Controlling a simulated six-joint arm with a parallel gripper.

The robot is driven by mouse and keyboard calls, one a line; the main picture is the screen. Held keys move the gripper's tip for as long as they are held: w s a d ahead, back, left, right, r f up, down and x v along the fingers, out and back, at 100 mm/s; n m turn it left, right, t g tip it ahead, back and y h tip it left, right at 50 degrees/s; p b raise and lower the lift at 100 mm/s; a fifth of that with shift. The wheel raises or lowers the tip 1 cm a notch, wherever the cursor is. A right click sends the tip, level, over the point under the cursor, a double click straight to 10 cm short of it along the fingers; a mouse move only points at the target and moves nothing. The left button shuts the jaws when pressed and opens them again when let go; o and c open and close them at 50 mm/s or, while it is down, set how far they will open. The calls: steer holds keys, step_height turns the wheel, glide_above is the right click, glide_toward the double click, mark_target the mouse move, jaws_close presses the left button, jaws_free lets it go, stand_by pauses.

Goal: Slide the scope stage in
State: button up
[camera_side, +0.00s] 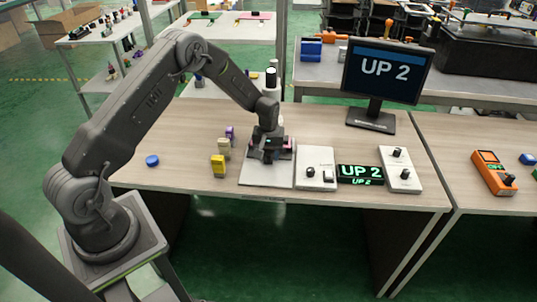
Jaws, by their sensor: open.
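My gripper (267,155) points down over a white base plate (262,178) near the middle of the table. A small dark fixture with pinkish parts (289,146) shows around and behind the fingers; it may be the scope stage, but my gripper hides most of it. The jaws are open at the fixture; I cannot tell whether they touch it. A monitor (386,72) at the back and a small black display (360,174) both read "UP 2" in the side view.
White control boxes with knobs (316,169) (399,170) stand right of the plate. Yellow (218,165), cream (224,148) and purple (230,133) blocks stand to its left, with a blue disc (152,160) farther left. An orange meter (493,173) lies on the right table.

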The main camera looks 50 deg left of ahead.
step_height(320, 180, up, 14)
steer(key=shift+f, duration=0.25)
stand_by(0.3)
steer(key=s+d+r+m+t, duration=0.1)
steer(key=s+d+r+m, duration=0.1)
steer(key=s+d+r, duration=0.5)
steer(key=s+d+r+m+t, duration=0.2)
steer(key=s+r, duration=0.4)
steer(key=r, duration=0.4)
steer(key=s+d+r+m+t, duration=0.1)
steer(key=s+d+m, duration=0.1)
steer(key=s, duration=0.6)
steer(key=s+d+r+m+t, duration=0.1)
steer(key=s+d+m, duration=0.1)
steer(key=s, duration=0.6)
steer(key=shift+s+d+m+t, duration=0.3)
steer(key=shift+s+d+m, duration=0.1)
steer(key=shift+m, duration=0.1)
